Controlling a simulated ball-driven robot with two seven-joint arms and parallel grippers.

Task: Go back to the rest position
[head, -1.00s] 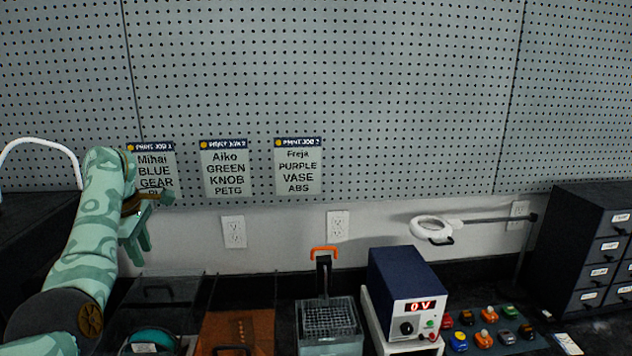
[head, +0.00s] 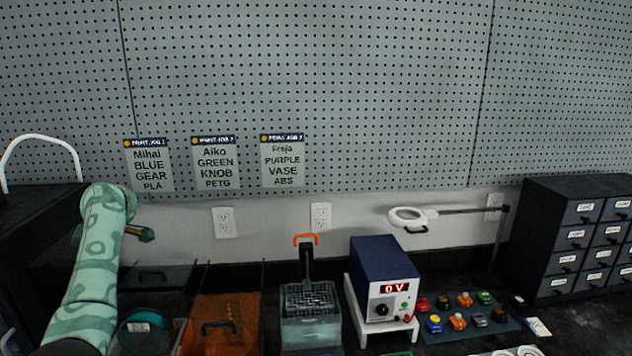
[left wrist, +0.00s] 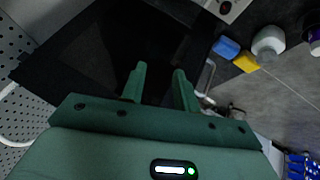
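My left arm rises at the left edge of the head view, in front of the pegboard's lower part. Its gripper fingers are hidden behind the arm there. In the left wrist view my left gripper (left wrist: 160,88) shows two green fingers standing apart with nothing between them. Dark surfaces lie beyond the fingertips. My right arm and right gripper do not show in either view.
On the bench stand a power supply (head: 385,280) reading 0 V, a basket in a clear tank (head: 310,318), a brown box (head: 222,322) and a dark drawer cabinet (head: 575,240). A magnifier lamp (head: 408,217) reaches out from the right. A white tube (head: 40,140) arches at left.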

